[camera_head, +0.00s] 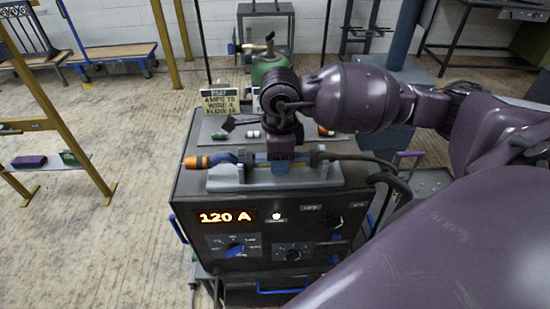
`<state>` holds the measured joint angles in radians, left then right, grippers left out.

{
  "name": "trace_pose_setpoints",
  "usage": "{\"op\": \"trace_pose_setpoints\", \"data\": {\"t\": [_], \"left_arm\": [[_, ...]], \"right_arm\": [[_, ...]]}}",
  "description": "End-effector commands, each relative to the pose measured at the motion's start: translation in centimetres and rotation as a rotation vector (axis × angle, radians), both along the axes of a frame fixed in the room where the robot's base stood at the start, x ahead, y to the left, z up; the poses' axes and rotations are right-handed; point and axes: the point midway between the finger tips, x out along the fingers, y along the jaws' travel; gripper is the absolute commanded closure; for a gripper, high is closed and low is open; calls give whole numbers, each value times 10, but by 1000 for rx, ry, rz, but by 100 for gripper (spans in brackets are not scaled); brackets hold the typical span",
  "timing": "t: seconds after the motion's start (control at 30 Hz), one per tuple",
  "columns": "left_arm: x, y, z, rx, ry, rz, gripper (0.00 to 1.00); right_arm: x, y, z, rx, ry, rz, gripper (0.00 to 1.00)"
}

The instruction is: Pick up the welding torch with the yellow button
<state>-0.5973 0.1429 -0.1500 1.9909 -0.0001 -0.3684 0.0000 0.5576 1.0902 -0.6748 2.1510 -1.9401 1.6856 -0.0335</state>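The welding torch (222,159) lies across a grey rest (225,182) on top of the welding machine. Its left end is orange and its body beside that is blue. Its middle is covered by my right gripper (283,160), which points down onto it from above. The fingertips are not clear, so I cannot tell whether they are closed on the torch or only around it. A dark cable runs from the right side of the rest. I cannot make out a yellow button. My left gripper is not in view.
The welding machine (220,253) shows "120 A" and has blue handles. A sign (220,102), small coloured parts and a green cylinder (268,66) stand behind the torch. A yellow frame (55,95) is at left. My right arm fills the right side.

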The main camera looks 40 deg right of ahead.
Motion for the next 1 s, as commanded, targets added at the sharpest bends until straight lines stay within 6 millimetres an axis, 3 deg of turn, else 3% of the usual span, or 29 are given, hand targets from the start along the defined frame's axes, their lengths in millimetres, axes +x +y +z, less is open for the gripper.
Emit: {"op": "trace_pose_setpoints", "data": {"t": [0.03, 0.2, 0.57, 0.77, 1.0], "left_arm": [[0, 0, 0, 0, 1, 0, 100], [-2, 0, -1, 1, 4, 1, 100], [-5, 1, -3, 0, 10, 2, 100], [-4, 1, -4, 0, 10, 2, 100], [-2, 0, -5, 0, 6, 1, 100]], "right_arm": [[0, 0, 0, 0, 0, 0, 66], [0, 0, 0, 0, 0, 0, 92], [1, 0, 8, 0, -5, 0, 92], [1, 0, 37, 0, -7, 2, 92], [2, 0, 97, -1, -10, 0, 92]]}}
